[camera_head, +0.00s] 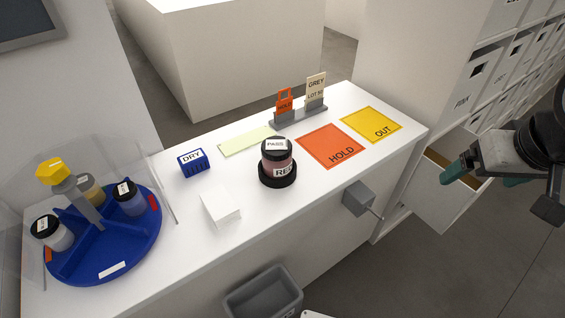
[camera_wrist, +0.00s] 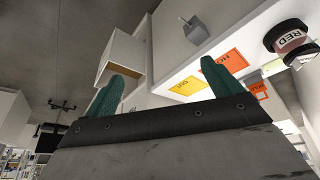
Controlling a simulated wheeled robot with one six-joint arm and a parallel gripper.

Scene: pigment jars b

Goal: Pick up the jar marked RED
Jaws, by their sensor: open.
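The jar marked RED (camera_head: 277,157) has a black lid with a PASS label and a reddish body. It stands upright on a round black base (camera_head: 278,178) near the middle of the white counter. In the wrist view the RED jar (camera_wrist: 291,42) is at the upper right, beyond my fingers. My gripper (camera_head: 482,176) is at the right in the head view, off the counter's right end and well apart from the jar. In the wrist view its two green fingers (camera_wrist: 165,85) are spread with nothing between them.
A blue carousel (camera_head: 130,254) with several jars stands at the left. A blue DRY block (camera_head: 193,162) and a white block (camera_head: 220,207) sit left of the jar. The orange HOLD mat (camera_head: 325,140) and yellow OUT mat (camera_head: 365,121) lie right. An open drawer (camera_head: 436,190) is near my gripper.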

